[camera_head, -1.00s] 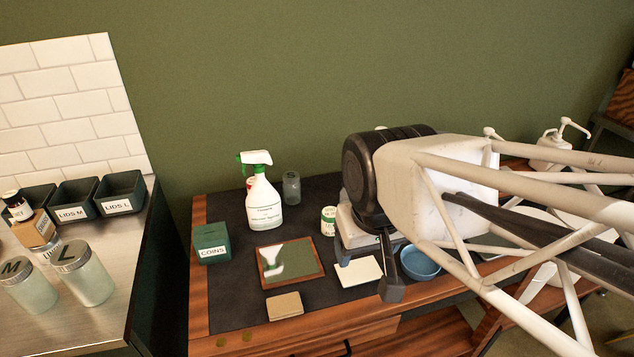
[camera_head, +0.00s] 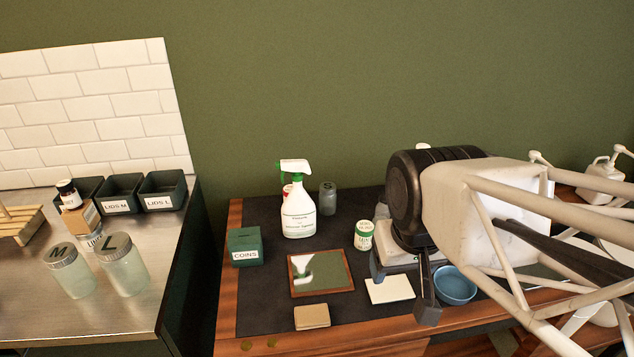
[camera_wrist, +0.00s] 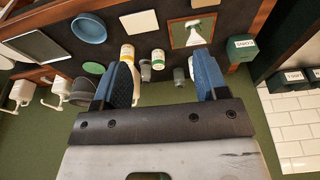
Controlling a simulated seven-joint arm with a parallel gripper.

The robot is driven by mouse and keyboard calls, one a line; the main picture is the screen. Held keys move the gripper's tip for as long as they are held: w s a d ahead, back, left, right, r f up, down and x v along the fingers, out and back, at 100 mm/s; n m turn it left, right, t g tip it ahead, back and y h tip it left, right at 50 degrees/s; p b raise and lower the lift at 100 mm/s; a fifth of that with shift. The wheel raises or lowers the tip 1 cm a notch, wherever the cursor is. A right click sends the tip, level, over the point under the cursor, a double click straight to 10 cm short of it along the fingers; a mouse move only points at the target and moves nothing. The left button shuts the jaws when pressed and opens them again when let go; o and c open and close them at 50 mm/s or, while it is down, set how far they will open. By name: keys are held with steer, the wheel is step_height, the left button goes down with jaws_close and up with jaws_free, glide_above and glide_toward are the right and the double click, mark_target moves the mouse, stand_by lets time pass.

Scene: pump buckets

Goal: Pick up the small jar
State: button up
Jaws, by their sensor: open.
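The small jar (camera_head: 327,198) is a grey, see-through jar marked S. In the head view it stands upright at the back of the dark table mat, just right of the spray bottle (camera_head: 298,212). In the wrist view it appears to be the small grey jar (camera_wrist: 179,77), between my fingers in the picture but beyond them, not clasped. My gripper (camera_wrist: 164,64) is open, with blue fingers spread wide and nothing held. In the head view my arm is right of the jar, and its dark wrist hides part of the table.
A green-labelled bottle (camera_head: 364,235) stands right of the jar, near my arm. A coins box (camera_head: 245,246), framed panel (camera_head: 321,272), pale card (camera_head: 390,289) and blue bowl (camera_head: 455,285) are on the table. Jars M (camera_head: 71,275) and L (camera_head: 124,266) stand on the left counter.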

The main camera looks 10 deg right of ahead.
stand_by(0.4)
steer(key=o, duration=0.4)
steer(key=t, duration=0.8)
glide_above(330, 189)
steer(key=s+d, duration=0.1)
steer(key=s, duration=1.3)
step_height(330, 189, down, 13)
steer(key=w+f+t, duration=0.1)
steer(key=w+f, duration=0.1)
steer(key=w, duration=0.1)
steer(key=w+f+t+y, duration=0.1)
steer(key=w+f, duration=0.2)
steer(key=w+f+n+t, duration=0.1)
steer(key=w+f, duration=0.1)
steer(key=f, duration=0.1)
steer(key=shift+w+a, duration=0.35)
steer(key=shift+w, duration=0.05)
